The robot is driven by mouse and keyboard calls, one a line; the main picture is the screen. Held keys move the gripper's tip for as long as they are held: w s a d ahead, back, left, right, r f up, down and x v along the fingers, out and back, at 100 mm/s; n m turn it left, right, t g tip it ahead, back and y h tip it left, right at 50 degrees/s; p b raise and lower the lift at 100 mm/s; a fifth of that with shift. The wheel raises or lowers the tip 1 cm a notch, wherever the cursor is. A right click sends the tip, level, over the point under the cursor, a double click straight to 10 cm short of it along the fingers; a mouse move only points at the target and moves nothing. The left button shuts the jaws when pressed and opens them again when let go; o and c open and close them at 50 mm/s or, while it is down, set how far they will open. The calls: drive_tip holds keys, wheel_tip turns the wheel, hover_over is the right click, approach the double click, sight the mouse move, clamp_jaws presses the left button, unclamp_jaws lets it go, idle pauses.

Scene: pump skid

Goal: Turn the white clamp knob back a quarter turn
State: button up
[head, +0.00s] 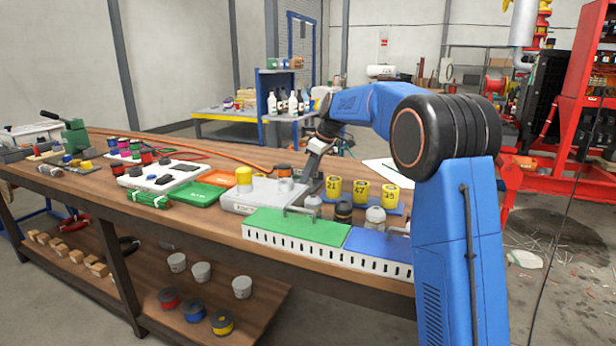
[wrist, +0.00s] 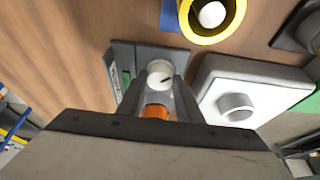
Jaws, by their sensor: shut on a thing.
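The white knob (wrist: 160,72) shows in the wrist view as a pale round top with a short dark mark on it. It sits over a grey plate (wrist: 122,58) with a green strip. My gripper (wrist: 162,82) has one finger on each side of the knob and is shut on it. An orange part (wrist: 155,112) shows between the fingers, just below the knob in the picture. In the head view my gripper (head: 311,184) reaches down to the bench behind the grey case, and I cannot make out the held knob there.
A yellow cup (wrist: 212,12) and a white box with a round boss (wrist: 235,106) stand close to my fingers. In the head view, numbered yellow cups (head: 361,190) are right of my gripper. A grey case (head: 245,205) and a green slotted box (head: 290,228) are in front.

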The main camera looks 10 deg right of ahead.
drive_tip(key=shift+n, duration=0.3)
drive_tip(key=o, duration=1)
drive_tip(key=shift+o, duration=0.2)
drive_tip(key=v, duration=1.7)
drive_tip(key=shift+r, duration=0.2)
drive_tip(key=shift+w+d, duration=0.1)
drive_tip(key=shift+d, duration=0.05)
